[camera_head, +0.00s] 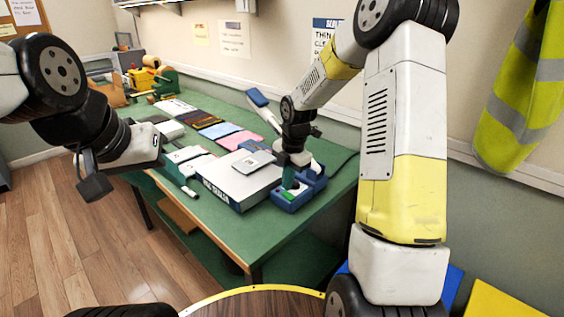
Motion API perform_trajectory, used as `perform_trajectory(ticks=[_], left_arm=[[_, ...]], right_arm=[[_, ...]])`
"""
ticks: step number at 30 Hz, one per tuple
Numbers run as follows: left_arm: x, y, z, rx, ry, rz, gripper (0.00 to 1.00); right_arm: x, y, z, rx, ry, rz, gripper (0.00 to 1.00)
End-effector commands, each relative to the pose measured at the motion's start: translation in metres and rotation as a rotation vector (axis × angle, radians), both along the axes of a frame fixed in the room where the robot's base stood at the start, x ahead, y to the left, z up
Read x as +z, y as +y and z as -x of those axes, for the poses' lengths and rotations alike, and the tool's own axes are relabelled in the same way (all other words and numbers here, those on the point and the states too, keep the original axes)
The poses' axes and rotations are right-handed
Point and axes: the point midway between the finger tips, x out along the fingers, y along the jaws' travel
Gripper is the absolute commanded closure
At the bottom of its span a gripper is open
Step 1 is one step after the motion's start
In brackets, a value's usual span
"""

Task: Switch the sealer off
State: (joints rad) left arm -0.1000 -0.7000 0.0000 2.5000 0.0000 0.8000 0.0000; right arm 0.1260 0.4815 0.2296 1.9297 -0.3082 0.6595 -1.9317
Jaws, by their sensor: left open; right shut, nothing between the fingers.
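The sealer has a white body (240,182) with a dark lettered strip along its front, on the near part of the green table. A blue unit (311,188) stands against its right end, with a small green part (288,196) low at the front, which may be the switch. A blue arm (258,97) with a pale end sticks up behind. My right gripper (289,184) points down, shut and empty, right at the blue unit; its tips are small here, and I cannot tell if they touch. My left gripper (92,180) is open and empty, left of the table over the floor.
Several flat coloured items (219,130) run in a row along the table (162,183). A small white-and-green box (183,160) stands left of the sealer. The wall is close behind.

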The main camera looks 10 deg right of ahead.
Motion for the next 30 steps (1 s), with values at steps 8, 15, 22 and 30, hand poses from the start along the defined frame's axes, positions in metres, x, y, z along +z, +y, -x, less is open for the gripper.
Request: perform_trajectory(ticks=[8, 15, 22, 30], left_arm=[[0.0, 0.0, 0.0, 0.0, 0.0, 0.0, 0.58], [0.0, 0.0, 0.0, 0.0, 0.0, 0.0, 0.58], [0.0, 0.0, 0.0, 0.0, 0.0, 0.0, 0.58], [0.0, 0.0, 0.0, 0.0, 0.0, 0.0, 0.58]], right_arm=[[-0.019, 0.002, -0.002, 0.001, -0.001, 0.0, 1.0], [-0.019, 0.002, -0.002, 0.0, -0.001, 0.0, 1.0], [-0.027, 0.006, -0.006, 0.004, 0.058, 0.043, 1.0], [-0.031, 0.004, -0.004, 0.0, 0.085, 0.06, 1.0]])
